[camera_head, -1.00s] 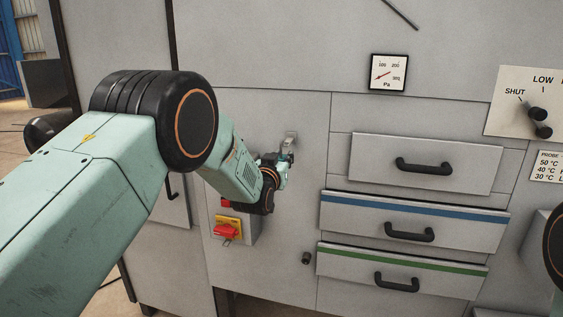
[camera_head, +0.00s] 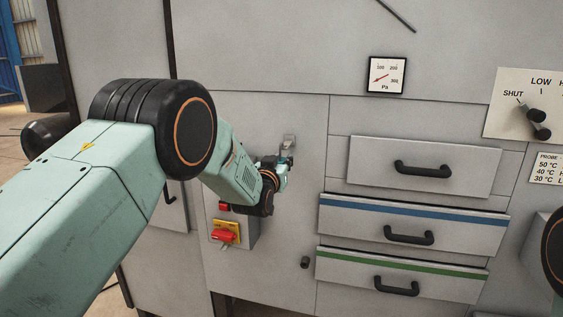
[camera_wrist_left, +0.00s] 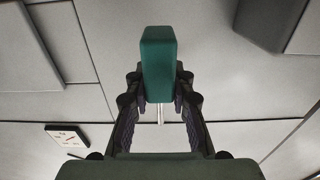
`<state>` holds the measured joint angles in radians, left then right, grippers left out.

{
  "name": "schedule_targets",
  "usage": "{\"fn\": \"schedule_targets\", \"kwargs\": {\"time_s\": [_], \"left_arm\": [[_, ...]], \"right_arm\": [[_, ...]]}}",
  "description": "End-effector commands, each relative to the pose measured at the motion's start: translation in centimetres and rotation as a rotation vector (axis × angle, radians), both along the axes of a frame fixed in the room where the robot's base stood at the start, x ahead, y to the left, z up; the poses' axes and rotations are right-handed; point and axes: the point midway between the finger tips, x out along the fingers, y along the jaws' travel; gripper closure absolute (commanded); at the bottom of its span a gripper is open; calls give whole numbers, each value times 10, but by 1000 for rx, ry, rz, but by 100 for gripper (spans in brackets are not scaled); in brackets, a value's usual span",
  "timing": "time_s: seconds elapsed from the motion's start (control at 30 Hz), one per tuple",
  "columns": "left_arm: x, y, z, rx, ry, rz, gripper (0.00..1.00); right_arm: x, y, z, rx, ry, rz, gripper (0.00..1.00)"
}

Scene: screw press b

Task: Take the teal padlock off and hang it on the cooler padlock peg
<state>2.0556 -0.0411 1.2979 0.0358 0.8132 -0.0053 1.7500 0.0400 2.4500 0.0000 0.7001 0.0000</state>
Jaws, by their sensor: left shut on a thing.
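The teal padlock (camera_wrist_left: 159,62) shows in the left wrist view, between the fingertips of my left gripper (camera_wrist_left: 159,88). The fingers are shut on its body, and a thin bright metal bar shows below it. In the head view my left gripper (camera_head: 284,163) is at the cabinet front, just below a small pale metal fitting (camera_head: 289,140). The padlock is small there, and I cannot tell whether its shackle is still in the fitting. I cannot identify the cooler padlock peg for sure. My right gripper is out of view.
A red switch on a yellow plate (camera_head: 225,234) is below my left gripper. A small dark stub (camera_head: 305,262) sticks out lower on the panel. Drawers with black handles (camera_head: 408,236) are to the right. A pressure gauge (camera_head: 387,75) is above.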

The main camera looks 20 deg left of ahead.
Motion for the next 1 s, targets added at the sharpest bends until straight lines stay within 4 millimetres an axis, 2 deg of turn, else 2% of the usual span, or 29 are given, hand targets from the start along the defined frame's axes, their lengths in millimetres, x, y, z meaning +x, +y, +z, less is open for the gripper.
{"fn": "schedule_targets", "kwargs": {"time_s": [0.33, 1.0], "left_arm": [[1, 0, 2, 0, -2, 0, 100], [15, 0, 2, 0, -2, 0, 100]], "right_arm": [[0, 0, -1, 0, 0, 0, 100], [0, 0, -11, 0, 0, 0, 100]]}}
